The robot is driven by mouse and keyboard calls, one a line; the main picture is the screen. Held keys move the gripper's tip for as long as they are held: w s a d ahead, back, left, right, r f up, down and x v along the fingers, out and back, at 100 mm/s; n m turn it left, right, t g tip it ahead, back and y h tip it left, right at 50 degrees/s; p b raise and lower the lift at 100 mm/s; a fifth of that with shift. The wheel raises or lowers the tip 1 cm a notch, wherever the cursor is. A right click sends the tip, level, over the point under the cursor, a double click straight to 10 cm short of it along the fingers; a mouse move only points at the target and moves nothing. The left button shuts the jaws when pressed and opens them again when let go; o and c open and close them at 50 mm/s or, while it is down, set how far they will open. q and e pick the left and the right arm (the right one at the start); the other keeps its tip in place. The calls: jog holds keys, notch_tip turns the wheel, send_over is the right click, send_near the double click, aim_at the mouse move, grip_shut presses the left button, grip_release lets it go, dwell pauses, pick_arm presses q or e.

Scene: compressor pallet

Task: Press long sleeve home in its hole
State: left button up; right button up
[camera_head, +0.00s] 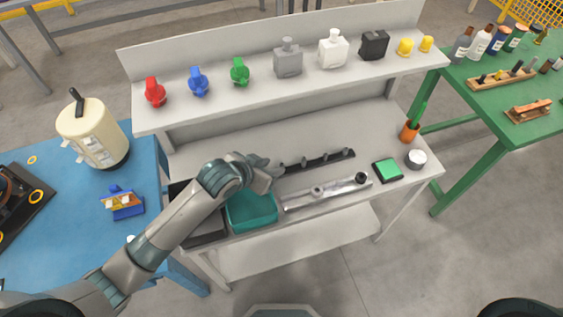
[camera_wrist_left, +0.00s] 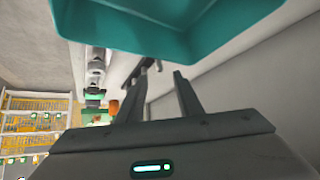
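A long silver bar (camera_head: 338,191) lies along the front of the grey bench. A light ring-shaped part (camera_head: 318,190) stands at its middle and a dark-topped part (camera_head: 361,178) near its right end. I cannot tell which is the long sleeve or how deep either sits. My left gripper (camera_head: 276,170) is above the bench, beyond the teal bin and left of the bar. In the left wrist view its two fingers (camera_wrist_left: 160,88) are apart, with nothing seen between them. The bar also shows there (camera_wrist_left: 97,68), small and apart from the fingers. My right gripper is out of view.
The teal bin (camera_head: 250,210) stands close under my left wrist. A dark rail with several pegs (camera_head: 335,157) lies behind the bar. The shelf behind holds several coloured items.

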aim_at(281, 165)
pick_arm(q)
jog(key=shift+p+x, duration=0.65)
jog(key=shift+x, duration=3.2)
grip_shut()
